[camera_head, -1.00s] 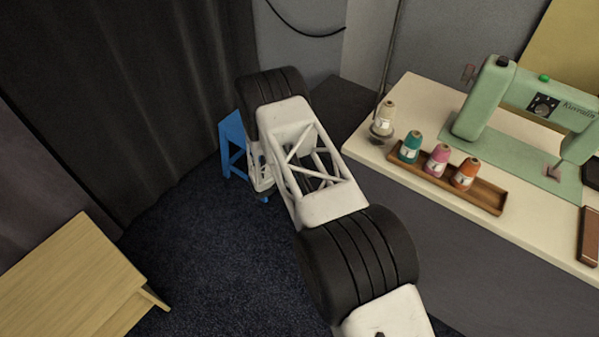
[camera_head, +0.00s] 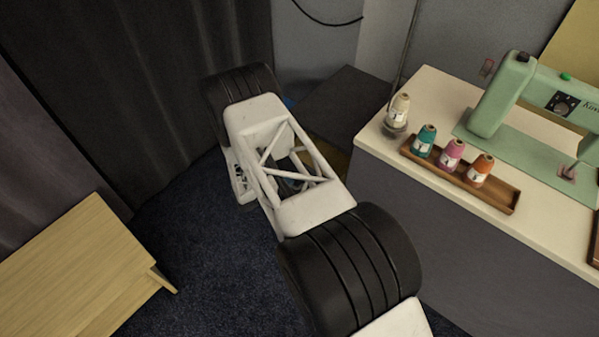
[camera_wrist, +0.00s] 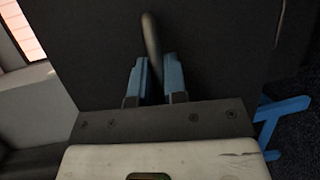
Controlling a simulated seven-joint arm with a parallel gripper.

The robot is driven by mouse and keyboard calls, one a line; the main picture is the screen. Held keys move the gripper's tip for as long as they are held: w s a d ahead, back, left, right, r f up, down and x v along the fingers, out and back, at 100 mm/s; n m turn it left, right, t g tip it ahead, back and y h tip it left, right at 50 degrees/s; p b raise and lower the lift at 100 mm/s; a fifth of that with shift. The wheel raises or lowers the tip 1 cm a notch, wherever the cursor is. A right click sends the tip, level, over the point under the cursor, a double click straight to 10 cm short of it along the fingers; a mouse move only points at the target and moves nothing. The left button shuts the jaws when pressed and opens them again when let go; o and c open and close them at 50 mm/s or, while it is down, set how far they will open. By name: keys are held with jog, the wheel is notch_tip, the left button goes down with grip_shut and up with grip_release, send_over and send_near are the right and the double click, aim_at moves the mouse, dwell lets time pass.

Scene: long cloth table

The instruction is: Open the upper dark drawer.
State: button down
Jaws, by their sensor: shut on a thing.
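The dark drawer front (camera_wrist: 95,45) fills much of the wrist view. A dark bar handle (camera_wrist: 151,42) stands out from it. My gripper (camera_wrist: 155,68) has its blue fingers shut on this handle, one on each side. In the head view the dark cabinet (camera_head: 350,105) stands at the back, left of the sewing table. A yellowish-brown patch (camera_head: 338,161) shows between my arm and the cabinet; it looks like the inside of a partly pulled-out drawer. My arm hides the handle, the fingers and most of the drawer there.
The cream sewing table (camera_head: 440,85) carries a green sewing machine (camera_head: 497,95) and a wooden tray (camera_head: 497,196) of thread spools. A light wooden table (camera_head: 75,265) stands at the lower left. A blue stool (camera_wrist: 283,112) is close beside the drawer. Dark carpet lies between.

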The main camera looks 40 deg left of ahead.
jog(key=s, duration=0.9)
jog(key=shift+s, duration=0.3)
jog(key=c, duration=1.2)
grip_release()
jog(key=shift+s+a, duration=0.1)
jog(key=shift+v, duration=3.75)
jog(key=shift+r, duration=0.2)
